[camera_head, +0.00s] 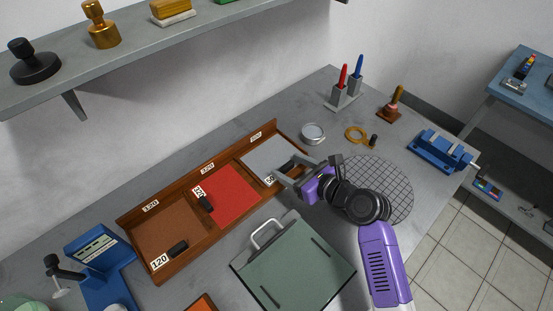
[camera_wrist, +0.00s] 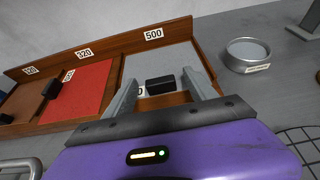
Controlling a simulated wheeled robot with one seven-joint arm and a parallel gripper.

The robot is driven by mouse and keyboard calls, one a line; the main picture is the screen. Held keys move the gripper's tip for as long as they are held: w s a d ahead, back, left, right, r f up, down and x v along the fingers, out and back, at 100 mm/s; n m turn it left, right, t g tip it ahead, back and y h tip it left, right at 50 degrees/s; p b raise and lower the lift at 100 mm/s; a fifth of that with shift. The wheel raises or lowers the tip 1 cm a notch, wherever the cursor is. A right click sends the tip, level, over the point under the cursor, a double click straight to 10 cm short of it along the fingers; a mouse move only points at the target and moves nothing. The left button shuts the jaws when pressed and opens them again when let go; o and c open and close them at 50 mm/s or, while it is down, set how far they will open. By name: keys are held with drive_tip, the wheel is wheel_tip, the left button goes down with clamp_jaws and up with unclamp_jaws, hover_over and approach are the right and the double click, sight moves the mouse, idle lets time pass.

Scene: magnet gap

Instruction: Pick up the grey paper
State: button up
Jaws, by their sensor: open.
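The grey paper (camera_head: 268,156) lies flat in the right compartment of a wooden tray (camera_head: 141,262); it also shows in the wrist view (camera_wrist: 150,65), under the label 500. A small black block (camera_wrist: 160,85) sits at the paper's near edge, by a white label partly hidden by a finger. My gripper (camera_head: 283,176) is open over the tray's near right edge. In the wrist view its two fingers (camera_wrist: 168,92) stand on either side of the black block, with a gap to each. I cannot tell how high the fingertips are above the paper.
Red paper (camera_head: 229,194) and brown paper (camera_head: 170,231) lie in the other compartments, each with a black block. A green board (camera_head: 293,264) with a handle lies in front. A round tin (camera_head: 313,133) stands behind right. A round grid mat (camera_head: 395,180) lies right.

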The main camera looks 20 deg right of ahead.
drive_tip(key=c, duration=1.4)
